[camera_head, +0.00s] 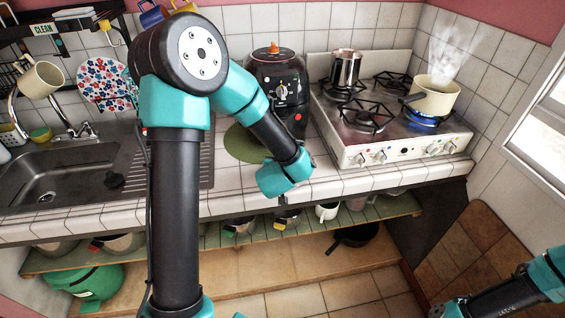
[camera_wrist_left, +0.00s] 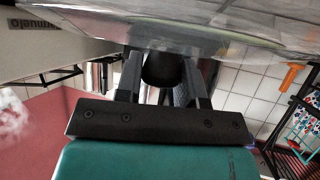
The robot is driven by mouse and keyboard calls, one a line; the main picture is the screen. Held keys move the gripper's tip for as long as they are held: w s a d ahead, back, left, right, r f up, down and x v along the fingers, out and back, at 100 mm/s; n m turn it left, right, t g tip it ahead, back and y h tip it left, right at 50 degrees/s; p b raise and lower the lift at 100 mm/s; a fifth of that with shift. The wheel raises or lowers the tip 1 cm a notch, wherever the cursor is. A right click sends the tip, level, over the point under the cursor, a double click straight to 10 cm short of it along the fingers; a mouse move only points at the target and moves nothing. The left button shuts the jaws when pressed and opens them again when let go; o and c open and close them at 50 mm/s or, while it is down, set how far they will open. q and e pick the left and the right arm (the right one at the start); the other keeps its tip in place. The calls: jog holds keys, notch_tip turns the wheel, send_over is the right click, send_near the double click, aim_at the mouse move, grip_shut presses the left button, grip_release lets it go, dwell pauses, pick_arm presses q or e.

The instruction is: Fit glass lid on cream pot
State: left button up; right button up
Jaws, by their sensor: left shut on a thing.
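The cream pot (camera_head: 436,95) stands upright and open on the stove's right burner, over a blue flame, with steam rising from it. In the head view, my left wrist is bent down at the counter's front edge, well left of the pot; the lid cannot be made out there. My right arm is at the lower right corner; its gripper (camera_head: 438,311) is at the bottom edge, and its jaws are unclear.
The stove (camera_head: 400,148) has a steel pot (camera_head: 346,66) at its back left. A black appliance (camera_head: 279,78) and an olive round thing (camera_head: 246,143) are behind my left forearm. The open shelf (camera_head: 60,258) below the counter holds several pots. A window is at right.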

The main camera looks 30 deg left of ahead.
pick_arm(q)
jog(key=o, duration=1)
jog(key=shift+r, duration=0.15)
jog(key=v, duration=1.2)
jog(key=shift+s, duration=0.1)
